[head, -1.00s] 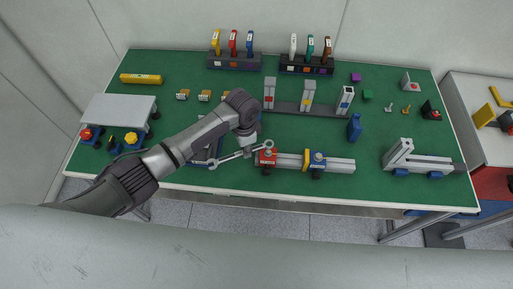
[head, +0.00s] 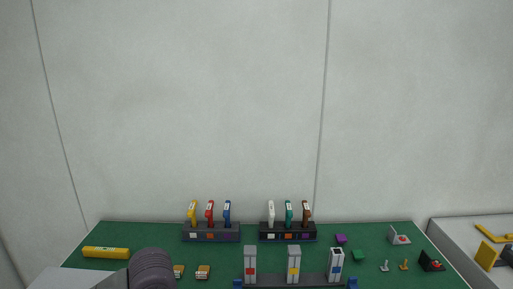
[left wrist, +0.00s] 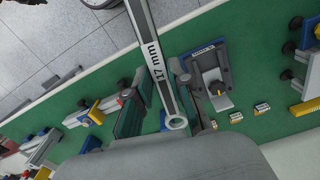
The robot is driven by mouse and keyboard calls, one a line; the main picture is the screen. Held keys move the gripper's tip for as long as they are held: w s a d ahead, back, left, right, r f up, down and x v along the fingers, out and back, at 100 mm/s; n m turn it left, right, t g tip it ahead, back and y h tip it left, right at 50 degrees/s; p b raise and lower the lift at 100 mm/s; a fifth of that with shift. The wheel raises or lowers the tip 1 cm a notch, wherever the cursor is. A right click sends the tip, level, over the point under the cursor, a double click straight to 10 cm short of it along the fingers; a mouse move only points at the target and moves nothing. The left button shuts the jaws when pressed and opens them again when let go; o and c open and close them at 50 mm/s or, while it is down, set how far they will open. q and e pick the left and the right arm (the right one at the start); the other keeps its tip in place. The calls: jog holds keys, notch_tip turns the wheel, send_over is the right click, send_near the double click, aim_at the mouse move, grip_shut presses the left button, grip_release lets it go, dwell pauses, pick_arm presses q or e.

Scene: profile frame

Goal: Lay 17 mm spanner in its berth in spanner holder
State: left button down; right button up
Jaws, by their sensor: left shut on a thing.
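The 17 mm spanner (left wrist: 152,55) is a grey bar with a "17 mm" label and a ring end, seen in the left wrist view. My left gripper (left wrist: 157,97) is shut on it, with a dark finger on either side. The ring end points toward the camera, and the far end runs out of the top of the picture. A dark blue-grey fixture with a white label (left wrist: 209,75), perhaps the spanner holder, lies on the green bench top right of the spanner. In the head view only part of my left arm shows; the fixture and left gripper are outside it. My right gripper is in neither view.
A yellow cylinder (head: 105,253) lies at the bench's back left. Two dark racks (head: 211,232) (head: 287,232) with coloured tools stand at the back. Grey posts (head: 293,266) stand in front. Bare green shows between the objects.

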pick_arm(q)
jog(key=s, duration=0.1)
jog(key=s+a+n+b, duration=0.1)
jog(key=s, duration=0.1)
jog(key=s+a+n, duration=0.1)
jog(key=shift+s+a+r, duration=0.15)
jog(key=shift+s+r, duration=0.1)
jog(key=shift+r, duration=0.1)
